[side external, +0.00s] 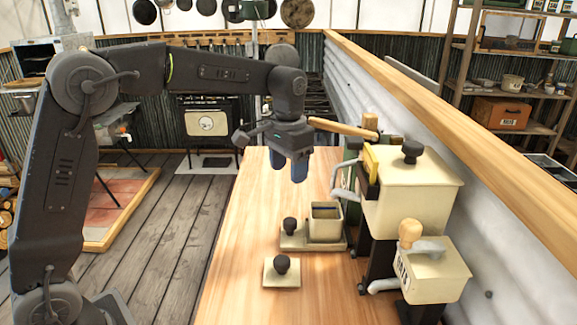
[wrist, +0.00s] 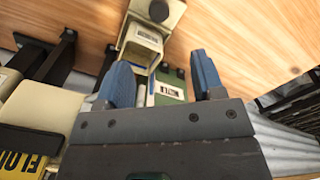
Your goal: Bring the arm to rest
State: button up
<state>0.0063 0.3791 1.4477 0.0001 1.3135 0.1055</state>
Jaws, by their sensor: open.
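My gripper (side external: 288,172) hangs from my arm above the wooden counter (side external: 228,265), with its blue fingers pointing down. The fingers are apart with nothing between them. In the wrist view my gripper (wrist: 160,85) also shows open, its blue fingertips spread. Below it in that view is a cream box (wrist: 143,45) with a label. The gripper is clear of the counter and of the things on it.
A cream box (side external: 325,222) and a black-knobbed lid (side external: 290,238) share a tray. Another knobbed lid (side external: 281,272) lies nearer. Large cream dispensers (side external: 412,195) (side external: 433,271) stand right, beside the corrugated wall (side external: 430,130). A wooden handle (side external: 342,127) is close right of the gripper. The counter's left side is clear.

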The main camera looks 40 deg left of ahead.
jog(key=s+r+t, duration=0.3)
jog(key=s+r, duration=0.2)
jog(key=s, duration=0.8)
jog(key=s+f+n+t, duration=0.1)
jog(key=s+f, duration=0.3)
jog(key=s, duration=0.8)
jog(key=shift+s+a+t, duration=0.15)
jog(key=shift+s+t, duration=0.25)
jog(key=shift+t, duration=0.4)
